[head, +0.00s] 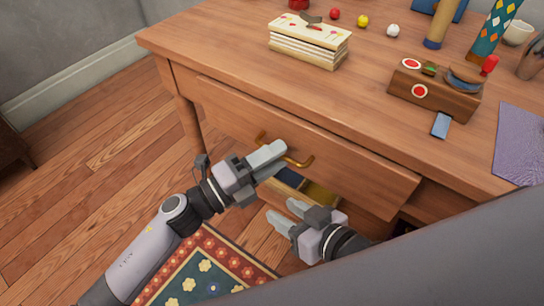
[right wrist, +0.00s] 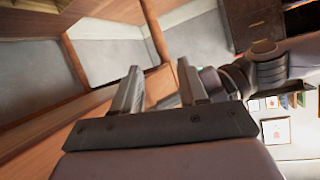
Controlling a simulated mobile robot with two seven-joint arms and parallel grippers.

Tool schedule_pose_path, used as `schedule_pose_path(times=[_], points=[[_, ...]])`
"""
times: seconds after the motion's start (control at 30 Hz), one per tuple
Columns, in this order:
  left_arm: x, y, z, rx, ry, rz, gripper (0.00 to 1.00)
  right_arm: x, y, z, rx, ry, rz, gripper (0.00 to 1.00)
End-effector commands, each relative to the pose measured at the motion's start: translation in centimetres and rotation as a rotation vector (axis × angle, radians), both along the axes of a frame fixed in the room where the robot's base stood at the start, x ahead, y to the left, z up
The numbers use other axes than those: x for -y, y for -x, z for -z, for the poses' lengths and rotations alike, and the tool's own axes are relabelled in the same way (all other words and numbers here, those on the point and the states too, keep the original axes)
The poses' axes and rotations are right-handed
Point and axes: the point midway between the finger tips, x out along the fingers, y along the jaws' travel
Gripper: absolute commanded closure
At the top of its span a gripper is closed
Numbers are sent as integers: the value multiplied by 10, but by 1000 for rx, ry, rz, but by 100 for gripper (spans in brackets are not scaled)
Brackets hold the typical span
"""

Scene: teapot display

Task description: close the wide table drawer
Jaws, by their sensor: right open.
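The wide table drawer (head: 340,152) is in the front of the wooden table in the head view. Its front panel stands out a little from the table, with a dark gap past its right end. A brass handle (head: 301,162) is on it. My left gripper (head: 281,152) is at the handle, and its fingers hide the handle's middle. They lie close together; I cannot tell whether they grip it. My right gripper (head: 280,213) is open and empty, lower and in front of the drawer. Its spread fingers also show in the right wrist view (right wrist: 160,82).
The tabletop (head: 225,40) holds a stack of cards or books (head: 310,44), a wooden box (head: 435,92), small balls and a purple cloth (head: 520,145). Blue and yellowish things (head: 318,194) show below the drawer front. A patterned rug (head: 205,272) lies on the floor.

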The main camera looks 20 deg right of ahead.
Motion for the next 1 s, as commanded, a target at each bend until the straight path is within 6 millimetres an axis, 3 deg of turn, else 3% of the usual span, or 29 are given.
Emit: schedule_pose_path(times=[0.07, 0.17, 0.2, 1.0], points=[[0, 0, 0, 0, 0, 0, 63, 0, 0, 0, 0, 0, 0, 57], [0, 0, 0, 0, 0, 0, 96, 0, 0, 0, 0, 0, -1, 57], [0, 0, 0, 0, 0, 0, 100, 0, 0, 0, 0, 0, -1, 57], [-1, 0, 1, 0, -1, 0, 100, 0, 0, 0, 1, 0, 0, 57]])
